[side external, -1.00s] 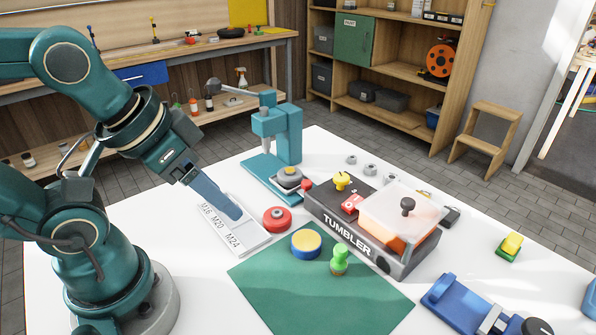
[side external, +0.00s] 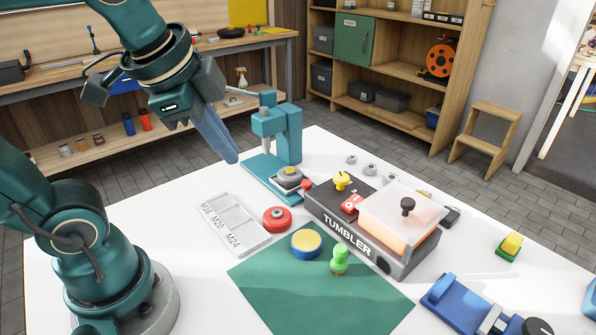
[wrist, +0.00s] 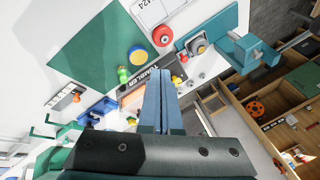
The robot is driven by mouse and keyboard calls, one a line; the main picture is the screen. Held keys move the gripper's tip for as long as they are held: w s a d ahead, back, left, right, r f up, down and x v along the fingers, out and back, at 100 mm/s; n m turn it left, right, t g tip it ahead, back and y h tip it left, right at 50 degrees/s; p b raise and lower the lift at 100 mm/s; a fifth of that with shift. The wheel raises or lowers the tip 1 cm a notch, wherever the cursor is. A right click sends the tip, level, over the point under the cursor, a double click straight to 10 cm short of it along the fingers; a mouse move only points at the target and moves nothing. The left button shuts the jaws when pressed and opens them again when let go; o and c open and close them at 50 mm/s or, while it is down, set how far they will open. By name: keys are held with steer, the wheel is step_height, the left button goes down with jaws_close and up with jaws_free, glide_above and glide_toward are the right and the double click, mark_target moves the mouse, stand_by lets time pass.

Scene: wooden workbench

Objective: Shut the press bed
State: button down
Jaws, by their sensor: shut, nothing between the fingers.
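A red knob (side external: 307,184) is at the bed's front end. The press also shows at the upper right of the wrist view (wrist: 246,52), with the round piece (wrist: 197,45) beside it. My gripper (side external: 233,159) is shut and empty, in the air left of the press and apart from it. It also shows in the wrist view (wrist: 163,74).
A black tumbler box (side external: 345,225) with a clear cover stands right of the bed. A labelled tray (side external: 238,221), a red round piece (side external: 277,218), a yellow-blue disc (side external: 306,243) and a green peg (side external: 339,260) are in front. A green mat (side external: 310,298) lies nearest.

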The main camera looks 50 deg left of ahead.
mark_target(264, 178)
steer(key=w+a+f+m+g+y, duration=0.2)
steer(key=w+f+m+g+y, duration=0.15)
steer(key=w+m, duration=0.9)
steer(key=w+a+f, duration=0.1)
steer(key=f, duration=0.4)
steer(key=w+a+f+n+g, duration=0.1)
steer(key=f, duration=0.4)
steer(key=w+a+f+n, duration=0.1)
steer(key=f, duration=0.4)
steer(key=shift+w+a+f+g, duration=0.2)
steer(key=shift+g, duration=0.05)
steer(key=a, duration=1)
